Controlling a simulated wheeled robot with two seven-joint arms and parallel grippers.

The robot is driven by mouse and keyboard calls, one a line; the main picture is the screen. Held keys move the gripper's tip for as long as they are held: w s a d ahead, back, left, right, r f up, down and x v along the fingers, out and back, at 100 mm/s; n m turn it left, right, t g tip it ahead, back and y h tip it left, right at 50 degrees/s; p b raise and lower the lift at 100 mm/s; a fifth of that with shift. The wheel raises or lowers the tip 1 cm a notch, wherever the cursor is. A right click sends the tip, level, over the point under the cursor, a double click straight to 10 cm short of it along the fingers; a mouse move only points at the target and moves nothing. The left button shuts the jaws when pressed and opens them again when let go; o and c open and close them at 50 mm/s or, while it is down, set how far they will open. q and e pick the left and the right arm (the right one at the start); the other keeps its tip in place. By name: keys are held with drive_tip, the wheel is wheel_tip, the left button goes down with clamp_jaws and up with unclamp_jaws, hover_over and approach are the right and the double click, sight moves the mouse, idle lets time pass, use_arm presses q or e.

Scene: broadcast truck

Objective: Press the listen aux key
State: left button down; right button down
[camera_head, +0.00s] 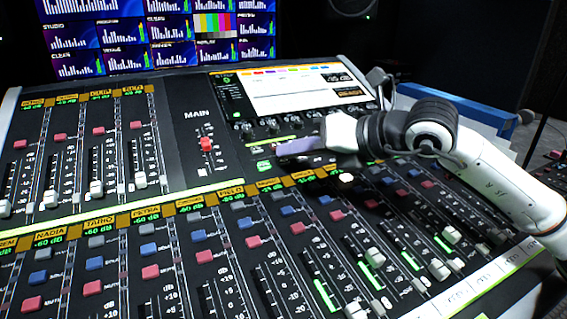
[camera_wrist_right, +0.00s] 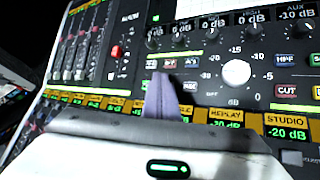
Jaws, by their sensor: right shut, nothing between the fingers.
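The mixing console (camera_head: 180,130) fills the lower head view, with a screen (camera_head: 292,88) on its raised part. My right gripper (camera_head: 285,150) reaches in from the right over the panel below the screen, its fingers shut and empty. In the right wrist view the fingers (camera_wrist_right: 161,90) stand in front of a row of small keys. A lit green key (camera_head: 264,165) sits just left of and below the fingertips in the head view. I cannot read which key is the listen aux key; whether the tips touch the panel is unclear. My left gripper is not in view.
Faders and coloured buttons cover the lower panel. A red fader cap (camera_head: 206,144) stands in the MAIN section. The wrist view shows a large white knob (camera_wrist_right: 236,73) right of the fingers and a red CUT key (camera_wrist_right: 286,91). Meter monitors (camera_head: 160,35) stand behind.

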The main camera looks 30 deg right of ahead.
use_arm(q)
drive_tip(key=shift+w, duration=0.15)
use_arm(e)
drive_tip(key=shift+a+f, duration=0.1)
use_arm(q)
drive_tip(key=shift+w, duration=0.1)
use_arm(e)
drive_tip(key=shift+f, duration=0.15)
